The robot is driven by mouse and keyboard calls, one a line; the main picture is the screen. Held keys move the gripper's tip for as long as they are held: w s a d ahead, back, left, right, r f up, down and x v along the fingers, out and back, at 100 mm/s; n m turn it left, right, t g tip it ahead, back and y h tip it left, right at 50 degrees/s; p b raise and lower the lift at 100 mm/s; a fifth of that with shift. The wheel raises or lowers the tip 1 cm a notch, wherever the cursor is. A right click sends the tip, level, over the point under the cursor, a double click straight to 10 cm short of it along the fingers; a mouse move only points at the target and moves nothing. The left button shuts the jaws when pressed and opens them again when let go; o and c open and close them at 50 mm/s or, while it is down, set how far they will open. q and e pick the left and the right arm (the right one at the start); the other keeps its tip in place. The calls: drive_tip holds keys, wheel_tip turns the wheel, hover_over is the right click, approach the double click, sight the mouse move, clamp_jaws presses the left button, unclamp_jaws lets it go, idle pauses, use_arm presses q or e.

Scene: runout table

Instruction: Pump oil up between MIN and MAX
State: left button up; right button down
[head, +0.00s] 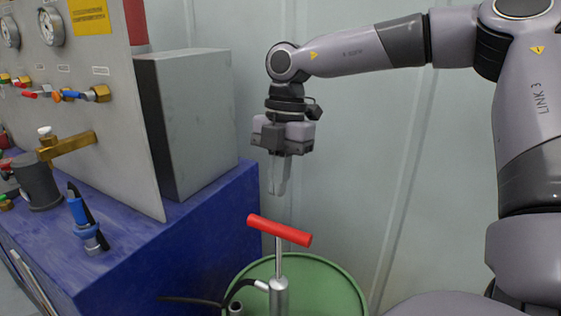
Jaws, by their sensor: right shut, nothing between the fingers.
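A hand pump with a red T-handle (279,230) stands on a green drum (330,290). Its thin metal rod (278,258) shows between the handle and the silver pump body (279,298). My right gripper (278,190) points straight down just above the handle. It is shut and empty, with a small gap between its fingertips and the handle. My left gripper is not in view. I cannot make out a level gauge with MIN and MAX marks.
On the left, a blue bench (130,265) carries a grey panel (95,110) with gauges and small valves, and a grey box (195,115). A black hose (238,288) runs from the pump. A pale wall is behind.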

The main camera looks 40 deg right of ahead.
sight(278, 224)
drive_tip(key=x, duration=0.4)
drive_tip(key=d+x, duration=0.1)
drive_tip(key=x, duration=0.1)
drive_tip(key=shift+w+a+f+p, duration=0.1)
drive_tip(key=shift+f+p, duration=0.15)
drive_tip(key=shift+p, duration=0.15)
drive_tip(key=shift+d+f, duration=0.2)
drive_tip(key=shift+f, duration=0.7)
drive_tip(key=b+x, duration=0.2)
drive_tip(key=d+b+x, duration=0.1)
drive_tip(key=b+x, duration=0.4)
drive_tip(key=b, duration=0.1)
drive_tip(key=shift+w+d+f, duration=0.2)
drive_tip(key=shift+d+f, duration=0.05)
drive_tip(key=shift+f, duration=0.35)
drive_tip(key=shift+s, duration=0.1)
